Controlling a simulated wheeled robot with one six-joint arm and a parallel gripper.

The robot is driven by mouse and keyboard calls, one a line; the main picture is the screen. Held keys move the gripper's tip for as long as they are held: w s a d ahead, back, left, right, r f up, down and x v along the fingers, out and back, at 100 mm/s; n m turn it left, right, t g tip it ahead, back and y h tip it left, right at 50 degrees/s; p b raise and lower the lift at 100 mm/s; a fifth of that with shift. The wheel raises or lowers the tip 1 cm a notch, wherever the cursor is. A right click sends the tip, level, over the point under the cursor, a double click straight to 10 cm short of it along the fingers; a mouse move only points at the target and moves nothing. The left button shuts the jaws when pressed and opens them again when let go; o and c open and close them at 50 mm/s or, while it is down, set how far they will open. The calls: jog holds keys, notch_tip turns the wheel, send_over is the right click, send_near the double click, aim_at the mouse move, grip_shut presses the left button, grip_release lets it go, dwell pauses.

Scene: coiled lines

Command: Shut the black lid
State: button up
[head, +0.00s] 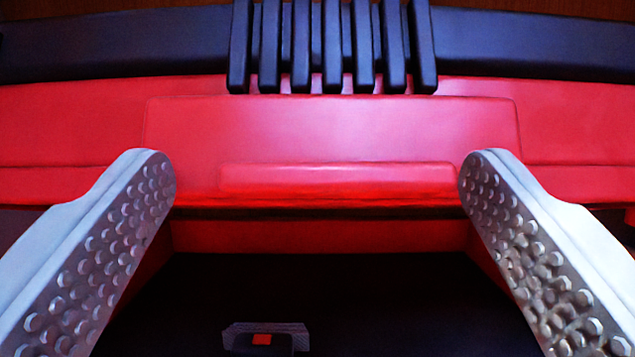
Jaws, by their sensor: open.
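My gripper (317,180) is open, with its two grey studded fingers wide apart at left and right. Nothing is between the fingertips but the view of a red body (330,125) beyond. A black band (120,43) runs across the top of the view, with several upright black slats (332,45) at its middle, overlapping the red body's upper edge. A dark surface or opening (330,300) fills the lower middle. Which black part is the lid, and how far it stands open, I cannot tell. No finger visibly touches a black part.
A raised red ledge (338,180) crosses the red body between the fingertips, with a dark gap below it. A small dark piece with a red square (262,340) shows at the bottom edge. A strip of brown surface (520,8) lies at the very top.

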jog(key=shift+c, duration=0.4)
jog(key=shift+d, duration=0.15)
jog(key=c, duration=1.3)
jog(key=shift+t, duration=0.8)
jog(key=s+f, duration=0.1)
jog(key=f, duration=0.4)
jog(key=s+f, duration=0.1)
jog(key=f, duration=0.5)
jog(key=s+f, duration=0.1)
jog(key=f, duration=0.5)
jog(key=shift+f, duration=0.6)
jog(key=shift+w, duration=0.1)
jog(key=o, duration=1.4)
jog(key=shift+a, duration=0.2)
jog(key=shift+d+r, duration=0.15)
jog(key=shift+r, duration=0.05)
jog(key=shift+d, duration=0.1)
